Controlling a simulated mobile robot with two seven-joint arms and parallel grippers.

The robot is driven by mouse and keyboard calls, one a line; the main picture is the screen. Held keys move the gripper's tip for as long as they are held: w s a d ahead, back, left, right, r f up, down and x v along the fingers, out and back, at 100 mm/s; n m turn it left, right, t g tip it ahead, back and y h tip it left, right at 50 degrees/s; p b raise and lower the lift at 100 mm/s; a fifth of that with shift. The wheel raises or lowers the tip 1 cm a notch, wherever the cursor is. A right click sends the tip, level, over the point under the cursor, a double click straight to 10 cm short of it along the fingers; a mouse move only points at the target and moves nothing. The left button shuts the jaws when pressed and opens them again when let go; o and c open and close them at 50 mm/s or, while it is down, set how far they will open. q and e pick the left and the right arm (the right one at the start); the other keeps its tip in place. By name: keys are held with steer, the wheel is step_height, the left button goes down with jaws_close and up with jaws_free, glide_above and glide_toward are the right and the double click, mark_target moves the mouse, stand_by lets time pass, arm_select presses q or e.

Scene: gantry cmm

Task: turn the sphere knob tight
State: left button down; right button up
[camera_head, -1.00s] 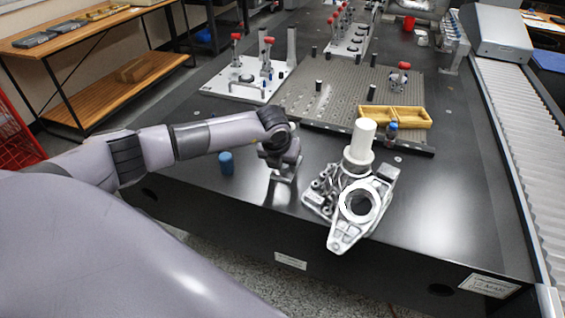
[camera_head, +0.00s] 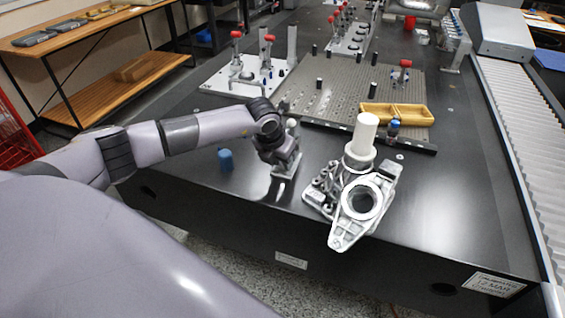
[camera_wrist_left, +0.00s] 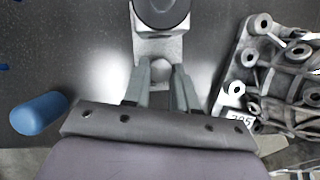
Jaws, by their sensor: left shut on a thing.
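The sphere stand has a pale ball (camera_head: 291,123) that shows just behind my left wrist in the head view. Its metal base (camera_head: 287,167) stands on the dark table. In the left wrist view the stand's metal block (camera_wrist_left: 160,45) is at the top, with a dark round top cut by the picture edge. My left gripper (camera_head: 281,158) is low at the stand. Its two fingers (camera_wrist_left: 161,85) are shut on a small light-grey knob (camera_wrist_left: 161,70) at the near side of the block. My right gripper is not in view.
A perforated plate (camera_head: 340,92) with a yellow tray (camera_head: 398,114) lies behind. The table's front edge is near.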

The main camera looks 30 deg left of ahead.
arm_select(q)
steer(key=m+h+b, duration=0.1)
steer(key=m, duration=0.1)
steer(key=shift+a+f+m, duration=0.1)
steer(key=shift+a+m, duration=0.05)
steer(key=shift+m, duration=0.25)
steer(key=m+b, duration=0.1)
steer(key=m, duration=0.1)
steer(key=m+h+b, duration=0.1)
steer(key=m+b, duration=0.1)
steer(key=shift+w+a+g+h, duration=0.15)
steer(key=shift+g+h, duration=0.15)
steer(key=shift+w+m+g+h+b, duration=0.1)
steer(key=shift+m+g+h+b, duration=0.25)
steer(key=shift+m, duration=0.5)
steer(key=shift+m+g+h+b, duration=0.15)
steer(key=shift+m+b, duration=0.3)
steer(key=shift+m, duration=0.4)
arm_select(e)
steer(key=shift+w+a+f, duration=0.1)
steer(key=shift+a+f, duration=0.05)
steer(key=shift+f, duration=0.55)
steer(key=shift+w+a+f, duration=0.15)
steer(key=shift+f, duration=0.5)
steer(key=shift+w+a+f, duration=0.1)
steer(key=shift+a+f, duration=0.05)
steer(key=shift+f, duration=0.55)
arm_select(q)
steer(key=shift+a, duration=0.1)
